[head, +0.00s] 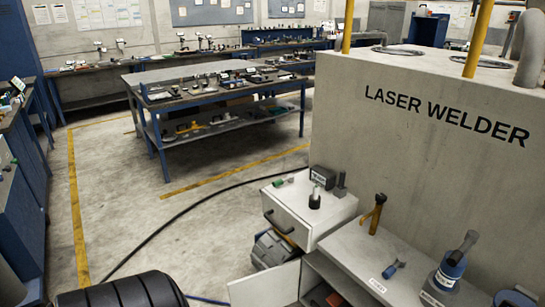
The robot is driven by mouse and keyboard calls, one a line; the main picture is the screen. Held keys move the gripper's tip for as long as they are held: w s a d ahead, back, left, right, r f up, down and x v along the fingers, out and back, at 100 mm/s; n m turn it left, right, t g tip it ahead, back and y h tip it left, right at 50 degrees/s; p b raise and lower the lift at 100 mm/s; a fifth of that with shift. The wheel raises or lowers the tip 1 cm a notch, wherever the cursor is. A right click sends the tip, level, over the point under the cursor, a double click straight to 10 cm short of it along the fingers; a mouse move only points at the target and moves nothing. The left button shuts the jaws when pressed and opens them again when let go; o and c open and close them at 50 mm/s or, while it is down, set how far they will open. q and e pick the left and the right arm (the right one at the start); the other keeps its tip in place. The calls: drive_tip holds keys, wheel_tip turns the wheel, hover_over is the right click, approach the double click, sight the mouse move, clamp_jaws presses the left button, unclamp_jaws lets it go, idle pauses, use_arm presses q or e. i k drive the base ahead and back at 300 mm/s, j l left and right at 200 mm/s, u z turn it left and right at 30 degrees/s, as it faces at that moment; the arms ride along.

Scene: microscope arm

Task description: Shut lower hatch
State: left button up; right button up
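A white hatch door (265,287) at the bottom centre stands open, swung out from the front of a low grey cabinet (350,245). The bottom edge of the picture cuts it off. Behind it the cabinet's inside (325,285) shows dark, with a dark and reddish thing in it. I cannot tell whether this door is the lower hatch, as no other hatch shows clearly. Neither my left nor my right gripper is in view.
A white drawer unit (290,210) with a dark handle stands left of the cabinet. The large laser welder (430,130) rises behind. A black cable (180,213) crosses the floor; the floor at left is mostly clear.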

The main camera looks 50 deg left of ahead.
sight(278, 285)
drive_tip(key=j+z, duration=0.25)
drive_tip(key=j, duration=0.15)
drive_tip(key=k+j+z, duration=0.25)
drive_tip(key=j+z, duration=0.25)
drive_tip(key=j, duration=0.25)
drive_tip(key=k+j, duration=0.15)
drive_tip(key=j, duration=0.3)
drive_tip(key=k+j+z, duration=0.15)
drive_tip(key=j, duration=0.25)
drive_tip(key=k+j, duration=0.2)
drive_tip(key=j, duration=0.25)
drive_tip(key=k+j+z, duration=0.1)
drive_tip(key=j, duration=0.3)
drive_tip(key=k+j, duration=0.45)
drive_tip(key=j, duration=0.2)
drive_tip(key=k+j, duration=0.2)
drive_tip(key=j, duration=0.2)
drive_tip(key=k+j, duration=0.15)
drive_tip(key=j, duration=0.2)
drive_tip(key=k+j, duration=0.15)
drive_tip(key=j, duration=0.25)
drive_tip(key=k+j+z, duration=0.1)
drive_tip(key=j, duration=0.25)
drive_tip(key=k, duration=0.05)
